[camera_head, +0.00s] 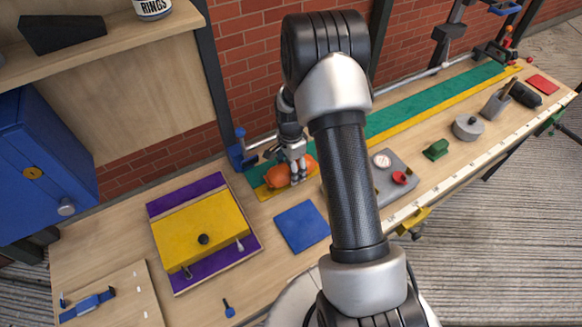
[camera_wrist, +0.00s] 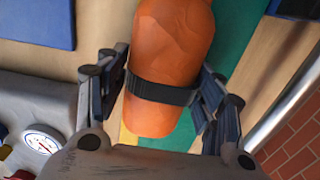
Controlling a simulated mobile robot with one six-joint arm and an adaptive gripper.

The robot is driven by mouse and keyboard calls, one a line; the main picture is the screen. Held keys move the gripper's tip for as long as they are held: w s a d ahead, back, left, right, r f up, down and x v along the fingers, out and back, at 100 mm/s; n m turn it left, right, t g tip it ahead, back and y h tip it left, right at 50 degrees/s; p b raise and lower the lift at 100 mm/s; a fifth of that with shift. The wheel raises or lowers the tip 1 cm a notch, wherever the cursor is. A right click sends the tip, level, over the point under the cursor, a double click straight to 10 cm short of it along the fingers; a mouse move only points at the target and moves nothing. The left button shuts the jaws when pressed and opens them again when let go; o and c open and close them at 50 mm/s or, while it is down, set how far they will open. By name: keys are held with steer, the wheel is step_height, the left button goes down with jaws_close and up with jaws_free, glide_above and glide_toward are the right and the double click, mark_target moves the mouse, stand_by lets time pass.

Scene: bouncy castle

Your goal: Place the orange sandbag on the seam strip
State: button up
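The orange sandbag (camera_head: 278,176) lies over the near end of a long strip at the back of the bench. The strip has a green band (camera_head: 430,98) and a yellow band (camera_head: 445,105); which part is the seam strip I cannot tell. In the wrist view the sandbag (camera_wrist: 170,45) has a dark strap around it. My gripper (camera_head: 294,168) is over the sandbag. In the wrist view its fingers (camera_wrist: 162,92) press on both sides at the strap. Green shows beside and under the bag. Whether the bag touches the strip is unclear.
A yellow press-like block (camera_head: 200,228) on a purple base and a blue square (camera_head: 302,226) lie nearby. A grey gauge panel (camera_head: 398,172), a green block (camera_head: 436,150) and a grey pot (camera_head: 468,127) stand to the right. A blue cabinet (camera_head: 40,160) is at the left; a brick wall is behind.

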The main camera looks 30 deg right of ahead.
steer(key=o, duration=0.3)
steer(key=s+a+r+n+t+p, duration=0.1)
steer(key=s+a+r+n+p, duration=0.1)
steer(key=r, duration=1)
steer(key=s+a+r+n+p, duration=0.1)
steer(key=a+r+n+p, duration=0.1)
steer(key=r, duration=1)
steer(key=s+a+r+n+t, duration=0.1)
steer(key=s+a+r+n, duration=0.2)
steer(key=s, duration=0.4)
steer(key=s+a+r+n+t, duration=0.1)
steer(key=s+a+r+n, duration=0.2)
steer(key=s+r+n, duration=0.2)
steer(key=s+a+r+n+t, duration=0.1)
steer(key=s+a+r+n, duration=0.3)
steer(key=s, duration=0.6)
steer(key=shift+s+a+r+n+t, duration=0.1)
steer(key=shift+s+r+n+t, duration=0.2)
steer(key=shift+n, duration=0.5)
